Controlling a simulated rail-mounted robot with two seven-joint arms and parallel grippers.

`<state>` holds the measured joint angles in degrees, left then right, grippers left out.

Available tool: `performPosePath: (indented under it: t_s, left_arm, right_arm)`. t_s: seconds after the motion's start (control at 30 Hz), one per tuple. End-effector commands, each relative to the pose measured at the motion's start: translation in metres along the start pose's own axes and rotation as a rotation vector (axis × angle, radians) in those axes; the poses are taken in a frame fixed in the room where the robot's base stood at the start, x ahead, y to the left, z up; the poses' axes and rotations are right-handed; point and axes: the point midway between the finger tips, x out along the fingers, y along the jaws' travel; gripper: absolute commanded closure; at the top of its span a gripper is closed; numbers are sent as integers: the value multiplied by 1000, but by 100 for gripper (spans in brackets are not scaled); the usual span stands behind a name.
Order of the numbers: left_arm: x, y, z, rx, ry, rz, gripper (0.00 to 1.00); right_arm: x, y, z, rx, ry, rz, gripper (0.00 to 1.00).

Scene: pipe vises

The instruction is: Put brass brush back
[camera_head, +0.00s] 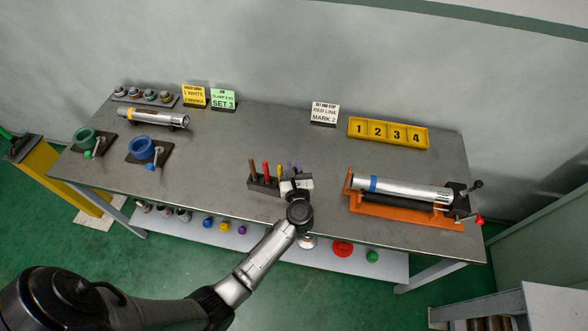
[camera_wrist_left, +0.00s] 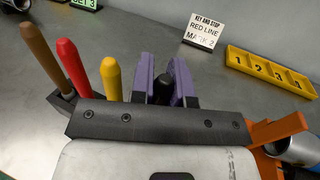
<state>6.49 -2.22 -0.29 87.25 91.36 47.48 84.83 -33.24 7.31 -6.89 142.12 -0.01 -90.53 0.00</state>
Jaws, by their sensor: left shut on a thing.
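My left gripper (camera_head: 294,166) is at the right end of a dark tool rack (camera_head: 262,183). Its two purple fingers show in the left wrist view (camera_wrist_left: 166,84). They are shut on a dark, round-ended handle (camera_wrist_left: 167,76), which I take to be the brass brush. Its lower part is hidden behind the gripper body, so I cannot tell whether it sits in the rack. Brown (camera_wrist_left: 50,60), red (camera_wrist_left: 73,65) and yellow (camera_wrist_left: 111,78) handles stand in the rack to its left. My right gripper is not in view.
An orange vise (camera_head: 400,212) holding a silver pipe (camera_head: 410,190) stands right of the gripper. A yellow numbered tray (camera_head: 388,132) and a white sign (camera_head: 324,113) are behind. Green (camera_head: 87,140) and blue (camera_head: 143,150) ring-shaped vises stand left. The table between is clear.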

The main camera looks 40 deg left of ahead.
Motion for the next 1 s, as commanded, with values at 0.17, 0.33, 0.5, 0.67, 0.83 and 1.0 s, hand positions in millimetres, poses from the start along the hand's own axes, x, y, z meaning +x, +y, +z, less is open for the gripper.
performPosePath:
  t_s: [0.17,0.33,0.5,0.67,0.83,1.0]
  left_arm:
    - [0,0,-4,0,-1,-1,100]
    - [0,0,-4,0,-1,-1,100]
    - [0,0,-9,-1,-1,0,100]
    - [0,0,-8,0,-1,-1,70]
    - [0,0,-7,0,-1,-1,58]
    - [0,0,-7,0,-1,-1,58]
  right_arm:
    - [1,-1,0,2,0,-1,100]
    - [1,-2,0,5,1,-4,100]
    - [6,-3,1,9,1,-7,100]
    - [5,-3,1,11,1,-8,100]
    - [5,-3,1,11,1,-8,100]
    - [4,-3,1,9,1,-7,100]
